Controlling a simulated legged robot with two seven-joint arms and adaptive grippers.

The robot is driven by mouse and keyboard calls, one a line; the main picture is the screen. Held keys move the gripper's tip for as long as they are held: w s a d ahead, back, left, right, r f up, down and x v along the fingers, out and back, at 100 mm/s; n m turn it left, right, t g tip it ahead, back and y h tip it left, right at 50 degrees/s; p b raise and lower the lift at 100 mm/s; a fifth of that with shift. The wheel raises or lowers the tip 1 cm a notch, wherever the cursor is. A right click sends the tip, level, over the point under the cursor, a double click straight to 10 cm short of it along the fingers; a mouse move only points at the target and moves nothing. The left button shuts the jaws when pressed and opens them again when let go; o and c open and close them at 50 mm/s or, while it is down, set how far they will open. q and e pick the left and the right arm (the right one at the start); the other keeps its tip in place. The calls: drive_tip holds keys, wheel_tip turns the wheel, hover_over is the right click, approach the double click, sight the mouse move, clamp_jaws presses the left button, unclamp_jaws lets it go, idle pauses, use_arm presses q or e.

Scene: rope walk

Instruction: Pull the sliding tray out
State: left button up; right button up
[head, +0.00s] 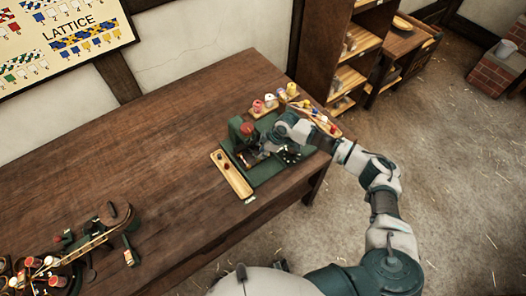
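A green bench device (268,178) stands near the right end of the wooden table. A long, narrow, light wooden tray (236,181) lies along its left side, with small dark and red pieces at its far end. I cannot tell for sure whether this is the sliding tray. My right arm reaches in from the right, over the device. My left gripper is not in view.
Several spools (270,99) stand on a wooden board behind the device, and a second wooden holder (325,124) lies at the table's right edge. Another device with spools (88,246) is at the lower left. The table (130,150) between is clear. Shelves (350,75) stand behind.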

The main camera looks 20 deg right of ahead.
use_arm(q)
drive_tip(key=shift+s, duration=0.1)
use_arm(e)
drive_tip(key=shift+d, duration=0.25)
clamp_jaws()
drive_tip(key=shift+s, duration=0.15)
drive_tip(key=s+p, duration=0.2)
drive_tip(key=p, duration=0.1)
drive_tip(key=s+d+p, duration=0.1)
drive_tip(key=s, duration=0.1)
drive_tip(key=shift+d+r+p, duration=0.1)
drive_tip(key=shift+r+p, duration=0.2)
drive_tip(key=shift+r, duration=0.05)
drive_tip(key=s+p, duration=0.1)
drive_tip(key=s+d+p, duration=0.1)
drive_tip(key=s+p, duration=0.1)
drive_tip(key=s, duration=0.1)
drive_tip(key=shift+d+f, duration=0.15)
drive_tip(key=shift+d, duration=0.15)
drive_tip(key=shift+s+d+f, duration=0.15)
drive_tip(key=shift+s+f, duration=0.05)
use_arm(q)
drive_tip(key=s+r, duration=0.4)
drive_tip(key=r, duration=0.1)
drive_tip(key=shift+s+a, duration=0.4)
